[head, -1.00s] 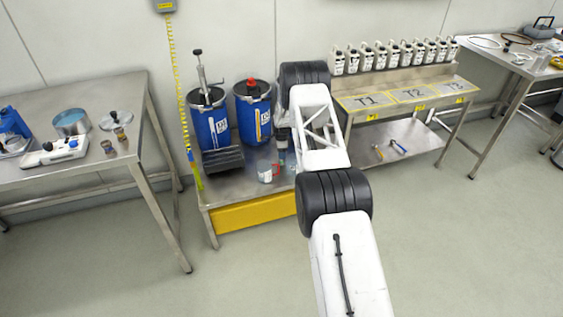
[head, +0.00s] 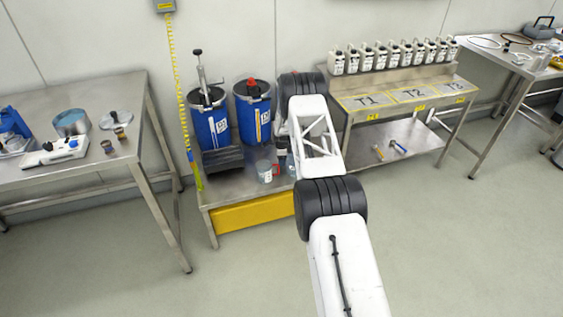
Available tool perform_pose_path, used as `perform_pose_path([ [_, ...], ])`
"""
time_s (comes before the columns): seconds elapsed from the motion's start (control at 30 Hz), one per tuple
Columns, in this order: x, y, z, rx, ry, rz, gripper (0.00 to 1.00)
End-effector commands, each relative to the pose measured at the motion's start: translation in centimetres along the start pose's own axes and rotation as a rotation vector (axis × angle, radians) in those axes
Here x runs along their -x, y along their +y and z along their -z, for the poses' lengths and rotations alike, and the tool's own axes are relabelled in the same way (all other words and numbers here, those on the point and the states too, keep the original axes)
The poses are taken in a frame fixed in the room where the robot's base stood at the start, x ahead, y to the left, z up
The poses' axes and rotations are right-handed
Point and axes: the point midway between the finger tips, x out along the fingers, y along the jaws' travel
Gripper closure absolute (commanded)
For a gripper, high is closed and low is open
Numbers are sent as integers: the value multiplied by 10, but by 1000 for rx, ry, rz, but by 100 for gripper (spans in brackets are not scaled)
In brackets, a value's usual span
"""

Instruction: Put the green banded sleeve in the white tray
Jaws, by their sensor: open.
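I cannot make out a green banded sleeve for certain. Two small brownish banded cylinders stand near the right edge of the left table, one at the back (head: 115,117) and one in front (head: 121,133); they are too small for me to tell any green. I cannot pick out a white tray. My gripper (head: 282,147) shows only as a dark part at the left of my arm, over the low middle bench. It is open; its fingertips are mostly hidden, and it is far to the right of the two cylinders.
The left table (head: 130,88) also holds a white device (head: 55,151), a round tin (head: 71,122) and a lid (head: 115,120). Blue drums (head: 213,125) and a clear jug with a red handle (head: 265,171) stand on the low bench. Several white bottles (head: 381,54) line a shelf at right.

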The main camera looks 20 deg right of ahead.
Motion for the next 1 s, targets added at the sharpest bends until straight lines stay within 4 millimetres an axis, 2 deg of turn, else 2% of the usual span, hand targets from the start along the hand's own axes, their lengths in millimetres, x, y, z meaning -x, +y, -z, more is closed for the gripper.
perform_pose_path([
  [0.53, -1, 0, 0, 0, 0, -1, 35],
  [0.9, -1, 0, 0, 0, 0, -1, 90],
  [1.0, -1, 0, 0, 0, 0, 0, 95],
])
